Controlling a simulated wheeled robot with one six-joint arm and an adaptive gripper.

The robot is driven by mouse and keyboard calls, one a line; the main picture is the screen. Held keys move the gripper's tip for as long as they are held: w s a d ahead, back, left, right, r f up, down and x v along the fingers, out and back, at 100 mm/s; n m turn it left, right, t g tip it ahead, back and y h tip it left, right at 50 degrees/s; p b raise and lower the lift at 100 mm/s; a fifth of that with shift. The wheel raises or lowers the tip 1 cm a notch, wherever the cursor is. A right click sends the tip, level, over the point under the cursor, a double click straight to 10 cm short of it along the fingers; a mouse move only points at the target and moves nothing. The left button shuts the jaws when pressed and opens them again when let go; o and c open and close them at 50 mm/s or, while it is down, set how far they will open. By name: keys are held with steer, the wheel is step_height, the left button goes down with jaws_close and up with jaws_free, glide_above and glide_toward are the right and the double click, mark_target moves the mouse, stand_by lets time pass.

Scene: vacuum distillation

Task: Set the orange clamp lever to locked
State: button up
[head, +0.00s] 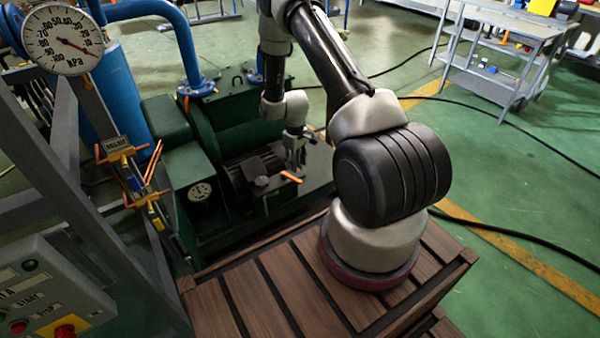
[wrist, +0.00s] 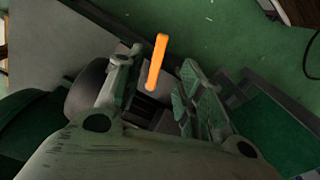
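The orange clamp lever (head: 291,177) sits on the green pump machine, just below my gripper (head: 294,165) in the head view. In the wrist view, the orange lever (wrist: 157,62) appears as a narrow bar between and beyond the fingers of my gripper (wrist: 160,70). The fingers are apart, with a gap on each side of the lever, so it is not gripped. I cannot tell exactly how far below the fingertips it lies. Its mount is partly hidden by the fingers, and no locked marking is legible.
The green pump (head: 205,165) with a dark motor (head: 258,172) surrounds the lever. Blue pipes (head: 185,55), a pressure gauge (head: 63,38) and orange-handled valves (head: 150,160) stand at left. A control box (head: 45,290) is at front left.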

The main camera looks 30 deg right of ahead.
mark_target(296, 178)
steer(key=shift+w+f, duration=0.15)
steer(key=shift+f, duration=0.1)
step_height(296, 178, down, 7)
steer(key=shift+f, duration=0.2)
jaws_close()
